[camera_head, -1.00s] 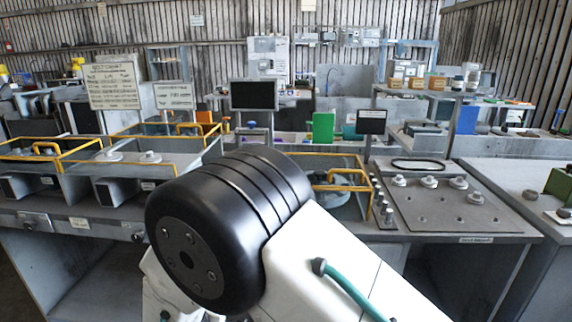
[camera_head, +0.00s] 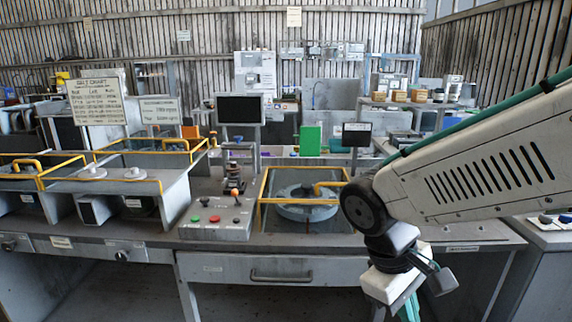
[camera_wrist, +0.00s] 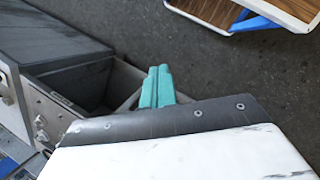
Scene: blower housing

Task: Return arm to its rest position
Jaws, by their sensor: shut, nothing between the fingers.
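My arm reaches in from the right in the head view and bends down at its black joint in front of the bench. My gripper (camera_head: 408,308) hangs low at the bottom edge of that view, partly cut off, in front of the bench. In the wrist view my gripper (camera_wrist: 158,72) shows as two teal fingers shut together with nothing between them. Part of a white and dark arm link fills the lower part of that view.
A grey ring-shaped part (camera_head: 305,208) lies inside a yellow-framed bay. A button box (camera_head: 215,222) stands left of it. The bench drawer (camera_head: 270,270) is shut. In the wrist view, dark floor (camera_wrist: 200,50) is open, with a wood-topped table (camera_wrist: 285,8) at upper right.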

